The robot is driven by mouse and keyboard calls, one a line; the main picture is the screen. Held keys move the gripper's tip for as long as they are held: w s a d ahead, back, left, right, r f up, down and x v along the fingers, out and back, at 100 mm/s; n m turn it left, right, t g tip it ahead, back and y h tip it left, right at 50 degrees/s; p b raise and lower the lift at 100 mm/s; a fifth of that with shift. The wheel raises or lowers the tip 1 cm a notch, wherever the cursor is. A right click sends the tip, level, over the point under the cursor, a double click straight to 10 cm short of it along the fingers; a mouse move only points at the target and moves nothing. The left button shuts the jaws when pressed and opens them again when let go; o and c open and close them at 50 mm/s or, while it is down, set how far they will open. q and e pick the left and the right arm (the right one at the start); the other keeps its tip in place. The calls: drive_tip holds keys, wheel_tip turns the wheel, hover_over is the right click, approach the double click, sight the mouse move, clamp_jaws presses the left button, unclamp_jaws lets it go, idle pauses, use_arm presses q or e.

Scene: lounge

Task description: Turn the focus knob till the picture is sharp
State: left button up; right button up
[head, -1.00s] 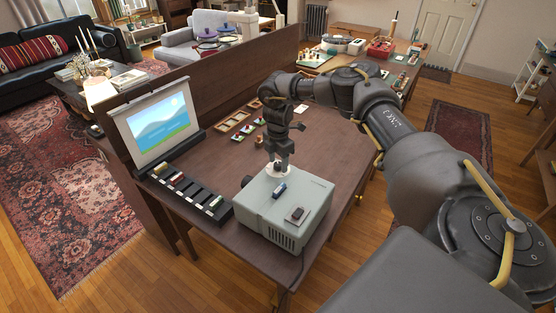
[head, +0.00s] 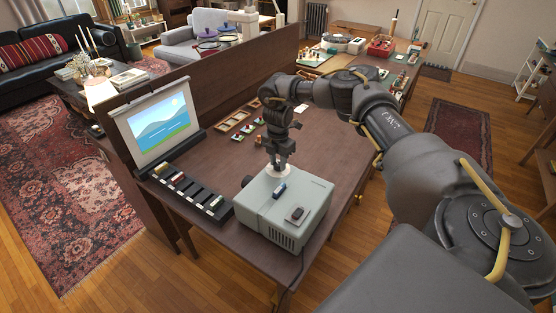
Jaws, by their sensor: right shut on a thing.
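A pale grey-green projector (head: 290,215) stands on the brown wooden table. My right gripper (head: 280,165) points down at the back of its top and is shut on the focus knob (head: 278,171), a pale round piece mostly hidden under the fingers. A small screen (head: 157,121) stands at the table's left end. Its picture shows blue sky, a pale sun, hills, water and green grass, and its outlines look clear at this size. My left gripper is not in view.
A dark slotted rack (head: 190,189) with several small pieces lies between screen and projector. Wooden frames (head: 231,124) and small coloured pieces lie farther back. A wooden partition (head: 220,75) borders the table's far side.

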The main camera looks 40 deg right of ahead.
sight(278, 164)
drive_tip(key=shift+n, duration=0.3)
drive_tip(key=o, duration=1)
drive_tip(key=shift+c, duration=0.2)
wheel_tip(278, 164, up, 11)
drive_tip(key=b, duration=0.1)
drive_tip(key=shift+f, duration=0.1)
